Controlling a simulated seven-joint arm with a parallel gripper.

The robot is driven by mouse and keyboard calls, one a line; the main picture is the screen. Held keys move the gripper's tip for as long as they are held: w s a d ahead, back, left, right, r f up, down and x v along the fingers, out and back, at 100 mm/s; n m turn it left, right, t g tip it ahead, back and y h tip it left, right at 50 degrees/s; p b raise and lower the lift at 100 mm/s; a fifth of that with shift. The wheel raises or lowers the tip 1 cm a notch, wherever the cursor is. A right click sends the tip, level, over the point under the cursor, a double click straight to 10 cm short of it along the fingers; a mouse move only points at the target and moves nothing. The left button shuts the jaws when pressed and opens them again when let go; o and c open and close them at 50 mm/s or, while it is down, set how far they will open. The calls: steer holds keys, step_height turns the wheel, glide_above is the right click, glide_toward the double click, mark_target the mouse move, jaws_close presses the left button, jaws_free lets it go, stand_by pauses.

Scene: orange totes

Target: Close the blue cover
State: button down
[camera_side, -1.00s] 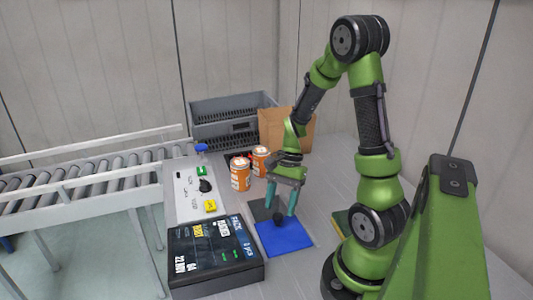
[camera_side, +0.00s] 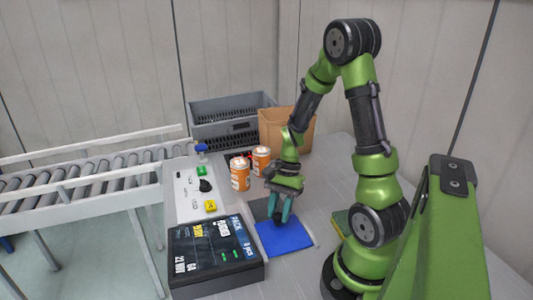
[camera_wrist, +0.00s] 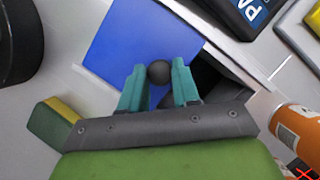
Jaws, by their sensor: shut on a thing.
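The blue cover (camera_side: 285,238) is a flat square panel on the work surface, with a round black knob near one edge. It also shows in the wrist view (camera_wrist: 125,42). A dark opening (camera_wrist: 208,84) shows beside it, so part of the recess is uncovered. My gripper (camera_side: 282,215) is at the cover's far edge, fingers pointing down. In the wrist view its teal fingers (camera_wrist: 159,80) stand on either side of the black knob (camera_wrist: 158,72) and are shut on it.
A black display box (camera_side: 215,250) stands left of the cover. A button panel (camera_side: 190,192), two orange cans (camera_side: 240,174), a cardboard box (camera_side: 284,132) and a grey crate (camera_side: 232,116) are farther back. A green-yellow sponge (camera_wrist: 55,122) lies to the other side.

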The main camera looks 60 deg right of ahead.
steer(key=w+d, duration=0.8)
steer(key=shift+w+d, duration=0.2)
steer(key=shift+d, duration=0.05)
steer(key=c, duration=0.8)
jaws_free()
steer(key=v, duration=1.7)
